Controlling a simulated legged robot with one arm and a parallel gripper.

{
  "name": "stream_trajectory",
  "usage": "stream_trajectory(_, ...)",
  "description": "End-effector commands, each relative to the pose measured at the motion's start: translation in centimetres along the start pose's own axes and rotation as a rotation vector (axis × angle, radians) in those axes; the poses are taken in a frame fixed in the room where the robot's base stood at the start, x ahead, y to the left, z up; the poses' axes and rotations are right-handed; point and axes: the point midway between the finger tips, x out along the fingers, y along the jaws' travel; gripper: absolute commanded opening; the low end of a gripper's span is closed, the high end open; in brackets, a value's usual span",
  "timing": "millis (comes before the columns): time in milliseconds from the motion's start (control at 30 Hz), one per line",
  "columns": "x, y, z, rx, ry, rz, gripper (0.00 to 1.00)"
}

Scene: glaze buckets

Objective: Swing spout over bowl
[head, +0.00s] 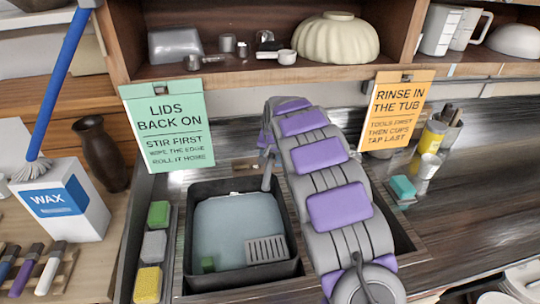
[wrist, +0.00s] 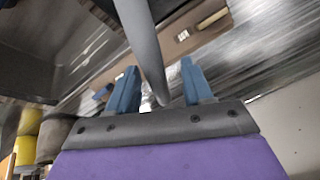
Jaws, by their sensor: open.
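The grey spout (head: 266,172) shows at the back of the sink in the head view, mostly hidden by my arm. In the wrist view the spout (wrist: 143,45) is a grey curved tube running down between my blue fingers. My gripper (wrist: 160,66) is open, one finger on each side of the spout, with visible gaps. Its depth around the tube is unclear. In the head view my gripper is hard to make out at the arm's far end. A sink bowl (head: 402,236) shows right of my arm, partly covered; a black tub (head: 190,240) with water fills the left side.
Green, grey and yellow sponges (head: 149,284) lie left of the tub. A wax box (head: 62,200) and a brown vase (head: 101,155) stand further left. A cream bowl (head: 322,42) sits on the shelf. A teal sponge (head: 402,187) and a yellow can (head: 432,136) stand right.

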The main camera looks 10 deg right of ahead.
Motion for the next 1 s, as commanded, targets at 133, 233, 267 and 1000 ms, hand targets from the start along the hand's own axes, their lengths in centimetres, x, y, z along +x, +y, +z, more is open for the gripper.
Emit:
stream_trajectory(133, -0.02, 0.13, -0.06, 0.002, -0.001, 0.000, 0.51)
stream_trajectory(233, 0.00, -0.06, 0.03, 0.001, 0.000, 0.001, 0.41)
stream_trajectory(267, 0.00, -0.12, 0.05, 0.001, 0.000, 0.002, 0.38)
stream_trajectory(1000, 0.03, -0.13, 0.20, 0.000, -0.003, 0.003, 0.00)
